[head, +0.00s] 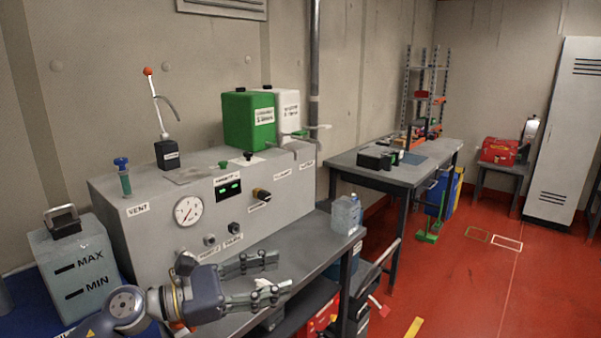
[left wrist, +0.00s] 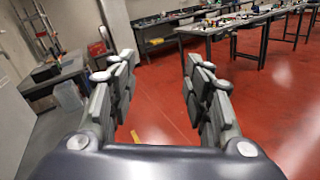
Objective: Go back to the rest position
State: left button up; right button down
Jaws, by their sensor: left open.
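My left gripper (head: 268,278) is in the lower middle of the head view, in front of the grey test machine (head: 110,205) and above the grey bench (head: 310,258). Its two fingers are spread apart with nothing between them. In the left wrist view the open fingers (left wrist: 158,90) frame bare red floor. My right gripper is not in view.
A clear plastic container (head: 346,214) stands at the bench's right end. A grey table (head: 410,172) with black items stands further back. A red toolbox (head: 498,150) is at the far right. Red floor (head: 465,285) is open on the right.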

pick_arm(q)
jog(key=w+a+n+t+y, duration=0.1)
jog(key=a+n+t+y, duration=0.4)
jog(key=n, duration=0.7)
jog(key=w+a+n+t+y, duration=0.1)
jog(key=n+t+y, duration=0.1)
jog(key=n+t, duration=0.8)
jog(key=s+a+f+n+g+y, duration=0.3)
jog(key=a+f+n+g+y, duration=0.15)
jog(key=f+n, duration=0.4)
jog(key=s+a+f+n+g+y, duration=0.3)
jog(key=a+f+n+y, duration=0.15)
jog(key=f+n, duration=0.45)
jog(key=s+f+n+g, duration=0.5)
jog(key=s+f+n, duration=0.15)
jog(key=s, duration=0.65)
jog(key=s+f+n+g, duration=0.55)
jog(key=s+f, duration=0.25)
jog(key=s, duration=0.5)
notch_tip(320, 180, down, 26)
jog(key=m+g, duration=0.1)
jog(key=g, duration=0.1)
jog(key=s+a+f, duration=0.2)
jog(key=s+f, duration=1.4)
jog(key=s, duration=0.1)
jog(key=shift+s+a+f+g+y, duration=0.25)
jog(key=shift+s+a+g+y, duration=0.05)
jog(key=shift+s+a+g, duration=0.1)
